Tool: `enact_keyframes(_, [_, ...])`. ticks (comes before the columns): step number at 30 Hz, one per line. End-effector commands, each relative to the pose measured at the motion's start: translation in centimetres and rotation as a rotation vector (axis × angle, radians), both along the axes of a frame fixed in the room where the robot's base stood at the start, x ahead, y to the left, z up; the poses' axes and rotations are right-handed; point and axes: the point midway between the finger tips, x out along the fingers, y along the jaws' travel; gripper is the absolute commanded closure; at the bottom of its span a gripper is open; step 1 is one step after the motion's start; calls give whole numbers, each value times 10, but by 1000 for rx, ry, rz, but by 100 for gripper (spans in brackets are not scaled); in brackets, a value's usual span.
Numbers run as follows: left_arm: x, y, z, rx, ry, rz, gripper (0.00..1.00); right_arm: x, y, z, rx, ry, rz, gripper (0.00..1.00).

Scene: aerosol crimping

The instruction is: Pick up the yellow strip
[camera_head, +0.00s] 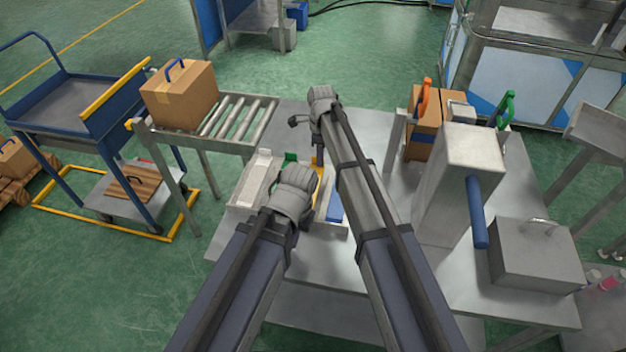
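The yellow strip (319,176) shows in part in the head view, upright between my two arms, at the tray area on the metal table. Its lower part is hidden by my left wrist. My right gripper (319,158) points down from the end of my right arm, close above the strip's upper end. It is too small and dark to tell whether its fingers are open or touch the strip. My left wrist is over the tray and hides my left gripper.
A roller conveyor (236,118) with a cardboard box (180,95) is at left. A grey machine (462,165) and metal box (535,258) stand right.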

Motion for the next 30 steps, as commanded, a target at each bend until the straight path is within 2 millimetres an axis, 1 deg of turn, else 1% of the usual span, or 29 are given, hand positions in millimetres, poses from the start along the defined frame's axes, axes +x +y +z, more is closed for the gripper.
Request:
enact_keyframes(5, [0, 0, 2, 0, 0, 0, 100, 0, 0, 2, 0, 0, 0, 100])
enact_keyframes(11, [0, 0, 14, 0, 0, 0, 100, 0, 0, 14, 0, 0, 0, 100])
enact_keyframes(17, [0, 0, 41, 0, 0, 0, 100, 0, 0, 40, 0, 0, 0, 100])
enact_keyframes(24, [0, 0, 79, 0, 0, 0, 100, 0, 0, 79, 0, 0, 0, 100])
enact_keyframes(27, [0, 0, 92, 0, 0, 0, 100, 0, 0, 92, 0, 0, 0, 100])
enact_keyframes(30, [0, 0, 99, 0, 0, 0, 100, 0, 0, 99, 0, 0, 0, 100])
